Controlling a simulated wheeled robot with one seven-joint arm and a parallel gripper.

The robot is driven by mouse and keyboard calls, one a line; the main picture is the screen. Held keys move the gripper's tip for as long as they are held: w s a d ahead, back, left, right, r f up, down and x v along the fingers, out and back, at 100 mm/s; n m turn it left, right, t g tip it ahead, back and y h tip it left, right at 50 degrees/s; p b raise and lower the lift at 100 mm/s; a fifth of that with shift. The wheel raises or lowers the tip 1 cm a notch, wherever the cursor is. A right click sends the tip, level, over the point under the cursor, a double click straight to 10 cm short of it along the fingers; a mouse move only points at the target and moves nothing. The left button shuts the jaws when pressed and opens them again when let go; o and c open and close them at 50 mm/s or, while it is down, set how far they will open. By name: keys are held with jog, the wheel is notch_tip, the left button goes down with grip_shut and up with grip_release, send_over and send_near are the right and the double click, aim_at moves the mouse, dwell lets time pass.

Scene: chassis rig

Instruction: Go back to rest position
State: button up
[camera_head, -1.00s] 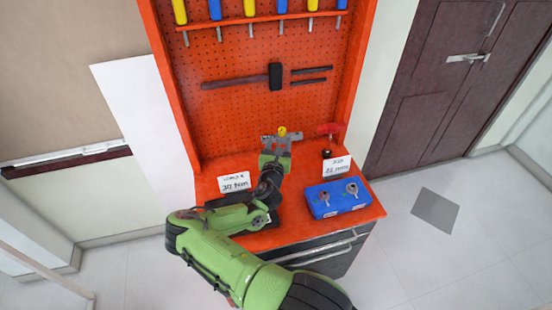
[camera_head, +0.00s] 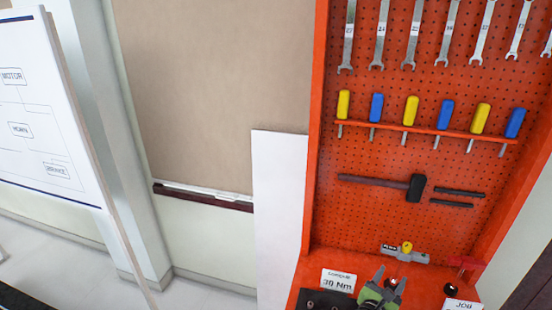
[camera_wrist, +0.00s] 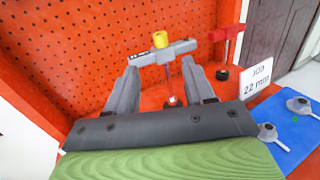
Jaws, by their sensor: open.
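My gripper (camera_head: 383,282) is low in the head view, above the red workbench top at the foot of the pegboard. In the wrist view my gripper (camera_wrist: 163,88) has its two grey fingers spread apart with nothing between them. A grey tool with a yellow knob (camera_wrist: 160,40) is just beyond the fingertips. The same tool with the yellow knob (camera_head: 406,247) shows behind my gripper in the head view. Most of my arm is outside the head view.
The red pegboard (camera_head: 400,100) holds wrenches, screwdrivers and a hammer (camera_head: 416,187). A red-handled tool (camera_head: 466,262) stands at the right. A whiteboard (camera_head: 45,110) stands left.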

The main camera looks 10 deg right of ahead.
jog(key=s+d+r+m+g+h, duration=0.1)
jog(key=s+m+g, duration=0.25)
jog(key=m, duration=0.35)
jog(key=s+r+m+g, duration=0.1)
jog(key=s+m+g, duration=0.2)
jog(key=m+g, duration=0.3)
jog(key=s+a+r+m+y, duration=0.2)
jog(key=a+r+m+y, duration=0.2)
jog(key=a+m+y, duration=0.4)
jog(key=s+a+r+m+y, duration=0.2)
jog(key=a+r+m+y, duration=0.25)
jog(key=a, duration=0.55)
jog(key=s+a+r+t+y, duration=0.3)
jog(key=s+a+r+t, duration=0.1)
jog(key=s+a+r, duration=0.5)
jog(key=shift+s+a+r, duration=0.15)
jog(key=shift+a+r, duration=0.55)
jog(key=shift+r, duration=0.05)
